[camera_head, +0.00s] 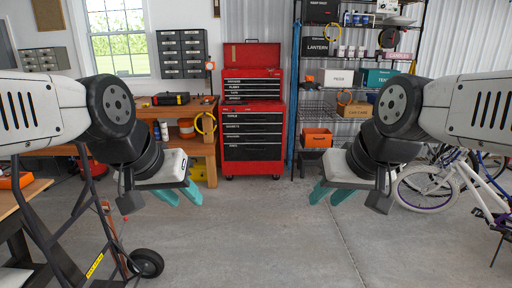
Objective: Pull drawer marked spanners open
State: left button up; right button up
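A red tool chest (252,177) stands against the back wall, slightly left of centre, with its top lid (252,55) raised. Its upper box and lower cabinet hold several dark-fronted drawers with white labels, all shut. The labels are too small to read surely, so I cannot tell which drawer is marked spanners. My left gripper (184,200) is open and empty, with teal fingers apart, in front of the chest and to its left. My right gripper (328,201) is open and empty, in front of the chest and to its right. Neither touches the chest.
A wooden workbench (190,112) stands left of the chest; a wire shelf (341,112) with boxes and an orange bin (318,138) stands right. A hand truck (97,230) is at near left, bicycles (440,188) at right. The concrete floor (262,235) before the chest is clear.

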aim_at(228, 138)
jog(key=i+z, duration=0.15)
jog(key=i, duration=1.7)
jog(key=i+u, duration=0.1)
jog(key=i, duration=0.45)
jog(key=i+l, duration=0.1)
jog(key=i, duration=0.4)
jog(key=i+l+u, duration=0.15)
jog(key=i, duration=0.4)
jog(key=i+l, duration=0.1)
jog(key=i, duration=0.45)
jog(key=i+u, duration=0.45)
jog(key=i, duration=0.5)
jog(key=i+j, duration=0.1)
jog(key=i, duration=0.05)
